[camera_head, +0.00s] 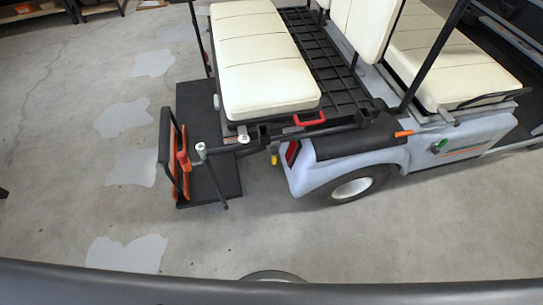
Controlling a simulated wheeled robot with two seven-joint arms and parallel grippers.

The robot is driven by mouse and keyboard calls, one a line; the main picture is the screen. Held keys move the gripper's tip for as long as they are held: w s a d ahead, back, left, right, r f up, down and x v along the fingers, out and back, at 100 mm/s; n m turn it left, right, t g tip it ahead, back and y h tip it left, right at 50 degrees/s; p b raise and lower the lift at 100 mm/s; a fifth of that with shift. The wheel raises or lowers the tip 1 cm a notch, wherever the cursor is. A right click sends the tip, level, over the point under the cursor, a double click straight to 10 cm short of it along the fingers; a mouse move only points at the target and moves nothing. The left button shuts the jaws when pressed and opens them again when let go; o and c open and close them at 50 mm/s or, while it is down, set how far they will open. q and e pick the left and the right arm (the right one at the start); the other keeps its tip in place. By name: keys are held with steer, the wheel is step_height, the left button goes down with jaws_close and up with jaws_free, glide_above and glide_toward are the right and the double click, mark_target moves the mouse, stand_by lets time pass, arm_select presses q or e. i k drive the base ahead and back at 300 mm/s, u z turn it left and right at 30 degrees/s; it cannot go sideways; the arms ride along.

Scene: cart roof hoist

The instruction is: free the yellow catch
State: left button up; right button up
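A small yellow catch (274,157) hangs at the rear corner of the cart (440,145), just left of the red tail light (292,152). It is small in the picture, and I cannot tell its exact state. Neither of my grippers is in view, and nothing touches the catch.
A cream rear seat (262,65) has a red handle (309,119) at its near edge. A black footplate (222,178) and an upright black frame with orange parts (165,150) stick out at the cart's rear. The concrete floor (230,235) in front is clear.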

mark_target(274, 157)
steer(key=z, duration=2.4)
steer(key=i, duration=3.25)
steer(key=u, duration=4.7)
